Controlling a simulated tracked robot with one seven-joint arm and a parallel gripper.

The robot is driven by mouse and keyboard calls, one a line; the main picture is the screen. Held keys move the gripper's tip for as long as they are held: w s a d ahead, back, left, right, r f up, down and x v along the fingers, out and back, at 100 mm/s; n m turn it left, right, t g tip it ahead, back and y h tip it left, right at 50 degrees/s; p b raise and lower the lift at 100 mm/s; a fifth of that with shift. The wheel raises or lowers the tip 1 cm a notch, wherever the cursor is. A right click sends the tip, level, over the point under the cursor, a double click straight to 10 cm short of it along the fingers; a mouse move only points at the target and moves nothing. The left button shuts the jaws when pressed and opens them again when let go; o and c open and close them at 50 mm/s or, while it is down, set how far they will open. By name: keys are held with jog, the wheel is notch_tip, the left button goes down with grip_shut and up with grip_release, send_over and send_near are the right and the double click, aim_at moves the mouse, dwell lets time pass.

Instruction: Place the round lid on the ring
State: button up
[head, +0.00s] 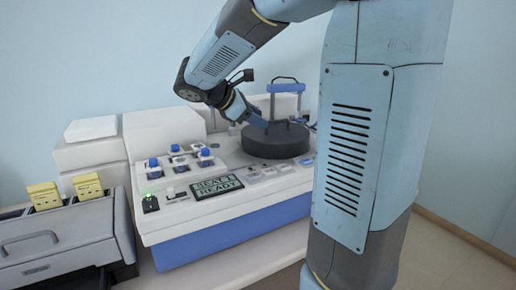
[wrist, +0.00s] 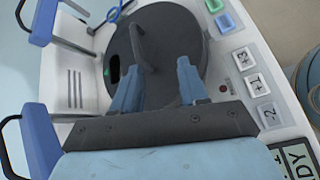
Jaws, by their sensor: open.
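The round lid (head: 275,141) is a thick dark grey disc lying flat on top of the white staining machine. In the wrist view the lid (wrist: 175,30) fills the upper middle, with a curved dark handle (wrist: 141,50) standing on it and a dark slot with a small green light at its left. My gripper (head: 260,121) is over the lid's left part in the head view. In the wrist view my gripper (wrist: 159,68) has its two blue fingers apart over the lid, with nothing held. I cannot make out a separate ring.
The white machine (head: 220,207) has a READY display (head: 219,187), buttons and several blue-capped bottles left of the lid. A blue bracket with a handle (head: 287,88) stands behind the lid. A grey tray unit (head: 60,240) with yellow slide holders is at left.

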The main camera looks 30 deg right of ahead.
jog(key=s+f+m+y, duration=0.1)
jog(key=s+m+y, duration=0.1)
jog(key=s, duration=0.2)
jog(key=s+a+f+m+y, duration=0.1)
jog(key=s+m+y, duration=0.1)
jog(key=s, duration=0.2)
jog(key=s+a+f+m+y, duration=0.1)
jog(key=s+m+y, duration=0.1)
jog(key=s+m, duration=0.1)
jog(key=shift+s+t, duration=0.3)
jog(key=shift+s, duration=0.55)
jog(key=s+a+f+m+t+y, duration=0.1)
jog(key=s+a+m+t+y, duration=0.2)
jog(key=s+a+m+y, duration=0.2)
jog(key=s+a+m, duration=0.2)
jog(key=s, duration=0.1)
jog(key=shift+s+a+f+m, duration=0.15)
jog(key=shift+s+a+m, duration=0.1)
jog(key=shift+m, duration=0.15)
